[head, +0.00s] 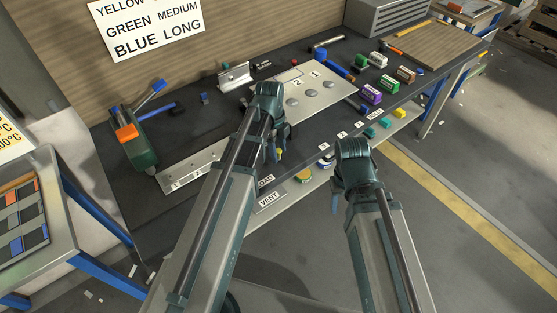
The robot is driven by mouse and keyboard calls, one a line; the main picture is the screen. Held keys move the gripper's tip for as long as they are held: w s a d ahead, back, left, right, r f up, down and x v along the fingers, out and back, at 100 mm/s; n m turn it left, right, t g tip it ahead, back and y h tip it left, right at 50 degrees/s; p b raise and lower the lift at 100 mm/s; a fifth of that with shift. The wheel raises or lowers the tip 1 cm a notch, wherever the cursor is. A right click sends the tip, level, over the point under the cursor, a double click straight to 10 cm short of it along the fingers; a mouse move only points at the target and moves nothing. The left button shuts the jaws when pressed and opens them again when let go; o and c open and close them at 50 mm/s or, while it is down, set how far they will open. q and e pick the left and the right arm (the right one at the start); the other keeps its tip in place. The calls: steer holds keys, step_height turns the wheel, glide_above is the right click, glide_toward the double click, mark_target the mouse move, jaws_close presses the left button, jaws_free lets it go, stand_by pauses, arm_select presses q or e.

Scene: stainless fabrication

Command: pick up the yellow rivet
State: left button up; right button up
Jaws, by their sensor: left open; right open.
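My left gripper (273,151) points down over the near edge of the dark bench, partly hidden behind my own arm; it is open. A tiny yellow thing (281,154) shows just right of its fingers. It may be the yellow rivet, but it is too small and too covered to be sure. I cannot tell whether the fingers touch it. My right gripper (337,203) is open, in front of the bench and over the floor, mostly hidden by its own wrist. Nothing shows in it.
The dark bench (215,120) carries a pale plate (330,90) with round discs, a green-orange tool (134,140) at left, and several coloured boxes, including a purple one (371,94), at right. A sign (147,28) reads yellow, green medium, blue long.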

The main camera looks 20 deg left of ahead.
arm_select(q)
steer(key=shift+c, duration=0.2)
jaws_close()
stand_by(0.4)
